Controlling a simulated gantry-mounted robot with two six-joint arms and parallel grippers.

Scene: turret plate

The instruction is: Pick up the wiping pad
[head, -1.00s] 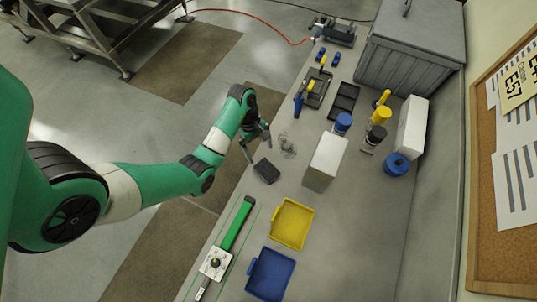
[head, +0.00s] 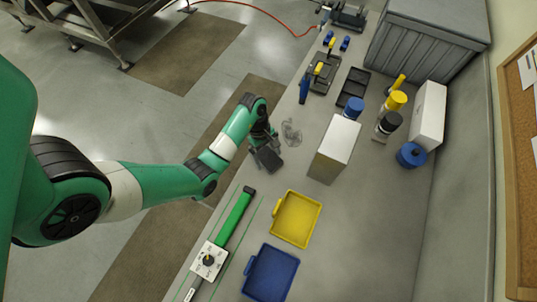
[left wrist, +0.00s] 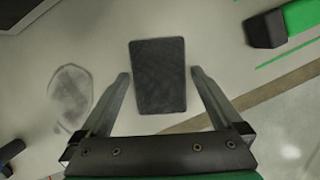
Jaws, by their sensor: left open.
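The wiping pad (left wrist: 160,78) is a dark grey rectangular block. In the left wrist view it lies on the bench between the two fingers of my left gripper (left wrist: 160,85), with a gap on each side. In the head view the pad (head: 268,160) is at the bench's near edge, partly covered by my left gripper (head: 258,148). The left gripper is open, its fingers on either side of the pad and not visibly touching it. My right gripper is in neither view.
A grey smudge (head: 292,132) marks the bench beside the pad. A white box (head: 334,150) stands to the right. A green-handled tool (head: 236,218), a yellow tray (head: 297,219) and a blue tray (head: 271,273) lie nearer. The bench's left edge is close to the pad.

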